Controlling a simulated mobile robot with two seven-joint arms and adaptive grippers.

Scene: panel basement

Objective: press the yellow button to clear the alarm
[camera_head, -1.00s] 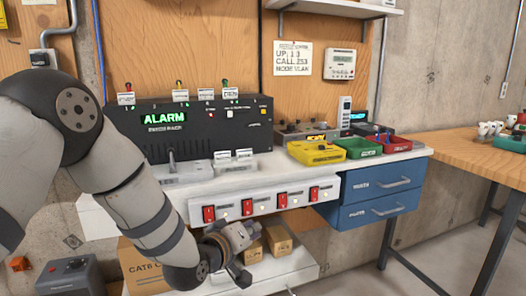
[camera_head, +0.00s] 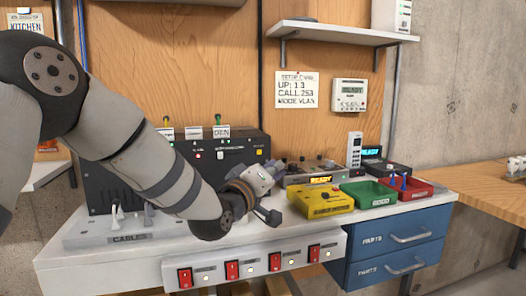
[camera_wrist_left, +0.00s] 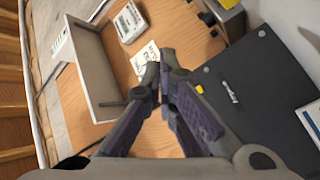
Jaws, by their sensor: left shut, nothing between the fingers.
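The black alarm box (camera_head: 110,180) stands on the white bench against the wooden panel. My left arm hides much of its front, including where the ALARM text was. The small yellow button (camera_head: 259,152) is near the right end of its front. The yellow button also shows in the left wrist view (camera_wrist_left: 199,88), on the dark panel to the right of my fingers. My left gripper (camera_head: 272,172) is in front of the box's right end, just below the button. Its shut, empty fingers (camera_wrist_left: 162,68) appear apart from the button in the wrist view. My right gripper is not in view.
A yellow bin (camera_head: 322,203), a green bin (camera_head: 370,192) and a red bin (camera_head: 408,187) stand to the right. Several red switches line a strip (camera_head: 255,265) on the bench front. A shelf (camera_head: 335,35) hangs above.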

